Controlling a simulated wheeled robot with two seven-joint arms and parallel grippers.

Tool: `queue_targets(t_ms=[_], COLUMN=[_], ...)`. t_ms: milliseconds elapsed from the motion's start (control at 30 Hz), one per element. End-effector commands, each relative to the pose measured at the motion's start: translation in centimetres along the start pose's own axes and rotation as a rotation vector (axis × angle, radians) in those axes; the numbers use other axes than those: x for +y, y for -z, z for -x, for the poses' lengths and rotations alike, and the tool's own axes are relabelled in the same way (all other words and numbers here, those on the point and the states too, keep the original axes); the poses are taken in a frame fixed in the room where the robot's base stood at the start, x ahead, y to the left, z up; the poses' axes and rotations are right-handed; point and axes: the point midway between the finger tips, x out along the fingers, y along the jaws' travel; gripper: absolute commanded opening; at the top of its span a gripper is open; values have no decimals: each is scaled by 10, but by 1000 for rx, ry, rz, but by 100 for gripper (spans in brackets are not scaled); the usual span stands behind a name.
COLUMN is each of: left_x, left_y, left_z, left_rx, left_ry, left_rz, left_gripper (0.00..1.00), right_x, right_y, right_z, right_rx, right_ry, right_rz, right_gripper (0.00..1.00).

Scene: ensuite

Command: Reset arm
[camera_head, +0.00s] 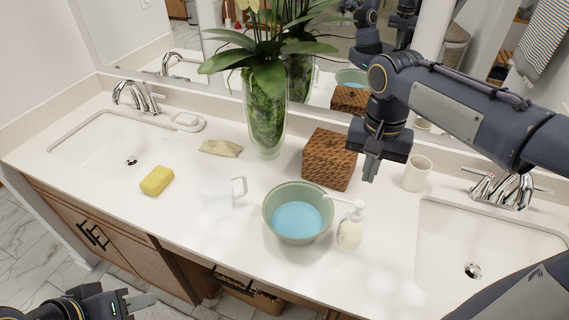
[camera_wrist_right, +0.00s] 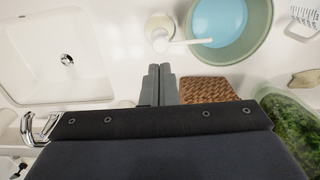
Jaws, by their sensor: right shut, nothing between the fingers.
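My right gripper (camera_head: 371,168) hangs above the counter in the head view, between the woven box and the white cup. Its fingers (camera_wrist_right: 158,84) are together and empty in the right wrist view, pointing toward the soap dispenser. My left gripper (camera_head: 128,300) is low at the bottom left of the head view, in front of the counter and partly cut off by the frame edge. Whether its fingers are apart is unclear. Nothing shows held in it.
The counter holds a green bowl of blue water (camera_head: 270,224), soap dispenser (camera_head: 351,229), woven box (camera_head: 329,158), cup (camera_head: 417,173), clear mug (camera_head: 216,194), yellow sponge (camera_head: 157,181), cloth (camera_head: 221,148) and plant vase (camera_head: 266,125). Sinks with faucets lie at both ends.

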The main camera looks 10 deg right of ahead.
Motion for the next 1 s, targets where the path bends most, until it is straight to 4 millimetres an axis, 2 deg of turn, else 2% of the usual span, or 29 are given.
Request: queue_targets(t_ms=[167, 267, 367, 500, 700, 833, 1000], left_x=[0, 0, 0, 0, 0, 0, 0], left_y=[0, 0, 0, 0, 0, 0, 0], left_z=[0, 0, 0, 0, 0, 0, 0], left_rx=[0, 0, 0, 0, 0, 0, 0], left_ry=[0, 0, 0, 0, 0, 0, 0], left_rz=[0, 0, 0, 0, 0, 0, 0], left_gripper=[36, 36, 36, 36, 36, 36, 36], right_x=[2, 12, 28, 47, 55, 54, 53], right_y=[-4, -19, -49, -98, -148, -163, -167], right_z=[1, 1, -2, -19, -49, -61, -64], right_rx=[5, 25, 66, 153, 291, 344, 359], right_ry=[8, 47, 123, 264, 425, 475, 488], right_rz=[9, 49, 125, 241, 348, 379, 390], right_gripper=[0, 0, 0, 0, 0, 0, 0])
